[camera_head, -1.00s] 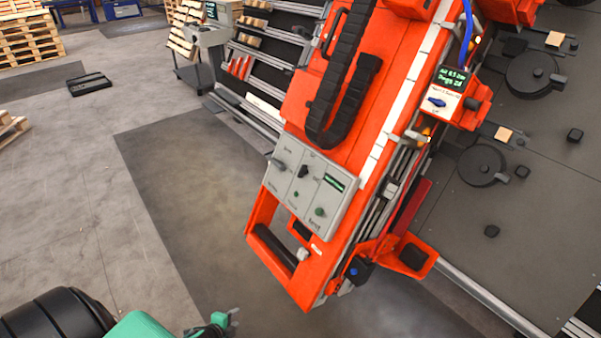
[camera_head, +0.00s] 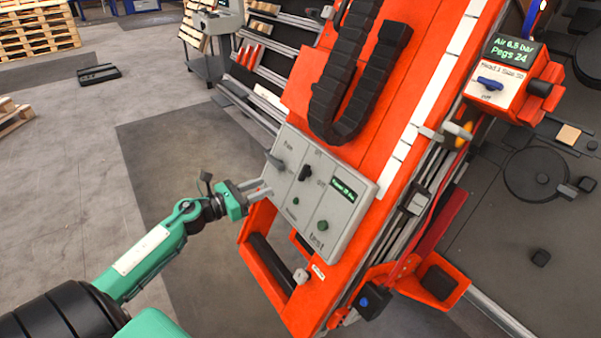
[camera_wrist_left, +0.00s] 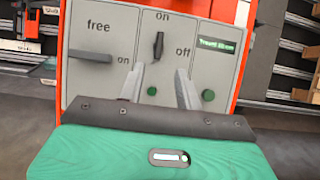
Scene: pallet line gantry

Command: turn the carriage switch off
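The grey control panel (camera_head: 335,215) is on the near end of the orange carriage (camera_head: 385,140). Its black switch (camera_head: 304,173) sits between "on" and "off" labels. In the left wrist view this switch (camera_wrist_left: 158,45) points up to "on", with "off" to its right. My left gripper (camera_head: 263,189) is at the panel's left edge, fingers towards it. In the left wrist view its fingers (camera_wrist_left: 160,84) are apart and empty, below the switch; whether they touch the panel is unclear. My right gripper is out of view.
A grey lever (camera_wrist_left: 90,56) labelled "free" is left of the switch. Green buttons (camera_head: 322,225) and a small display (camera_head: 345,190) share the panel. A box with a blue knob (camera_head: 490,83) is at the right.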

